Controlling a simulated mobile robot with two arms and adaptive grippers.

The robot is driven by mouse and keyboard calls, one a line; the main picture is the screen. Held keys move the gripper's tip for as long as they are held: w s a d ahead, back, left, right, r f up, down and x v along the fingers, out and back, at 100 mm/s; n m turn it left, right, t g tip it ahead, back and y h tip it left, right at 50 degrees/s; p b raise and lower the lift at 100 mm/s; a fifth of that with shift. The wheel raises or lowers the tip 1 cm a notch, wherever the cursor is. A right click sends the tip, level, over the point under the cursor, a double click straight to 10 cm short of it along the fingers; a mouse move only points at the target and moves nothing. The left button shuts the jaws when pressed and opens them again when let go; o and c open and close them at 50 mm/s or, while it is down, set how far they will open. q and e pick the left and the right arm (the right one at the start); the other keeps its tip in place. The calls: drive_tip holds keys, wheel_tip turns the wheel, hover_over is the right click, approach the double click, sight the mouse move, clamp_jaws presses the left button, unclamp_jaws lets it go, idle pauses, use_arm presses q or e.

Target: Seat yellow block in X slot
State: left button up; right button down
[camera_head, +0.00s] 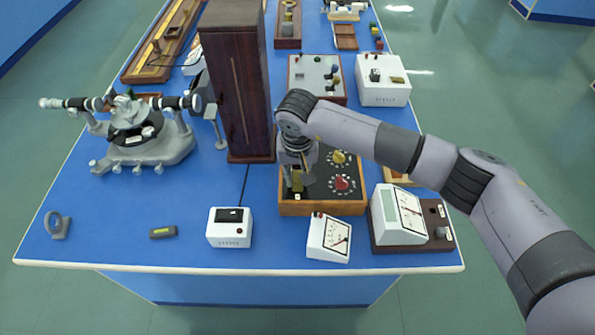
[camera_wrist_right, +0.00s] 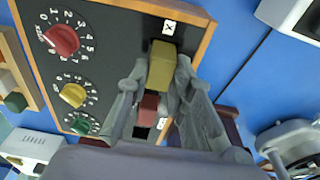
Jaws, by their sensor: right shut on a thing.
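The yellow block (camera_wrist_right: 162,66) is between the fingers of my right gripper (camera_wrist_right: 160,82), which is shut on it. In the head view, my right gripper (camera_head: 297,184) points down over the left part of the wood-framed dial box (camera_head: 320,208). In the wrist view, the block is right beside the X label (camera_wrist_right: 169,27) on the box's dark panel (camera_wrist_right: 112,45). The block and fingers largely cover the X slot, so I cannot tell how deep the block sits. A red block (camera_wrist_right: 148,108) is farther along the same row, partly behind the fingers. My left gripper is not in view.
The panel has red (camera_wrist_right: 61,39), yellow (camera_wrist_right: 73,95) and green (camera_wrist_right: 80,124) knobs. White meters (camera_head: 329,238) (camera_head: 400,214) and a white switch box (camera_head: 229,227) stand nearby. A tall wooden case (camera_head: 237,80) stands behind, left of my right arm. The table's front left is mostly clear.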

drive_tip(key=shift+f, duration=0.4)
drive_tip(key=c, duration=1.3)
unclamp_jaws()
drive_tip(key=shift+c, duration=0.2)
drive_tip(key=shift+r, duration=0.1)
wheel_tip(320, 180, up, 12)
drive_tip(key=s, duration=0.1)
drive_tip(key=shift+s, duration=0.25)
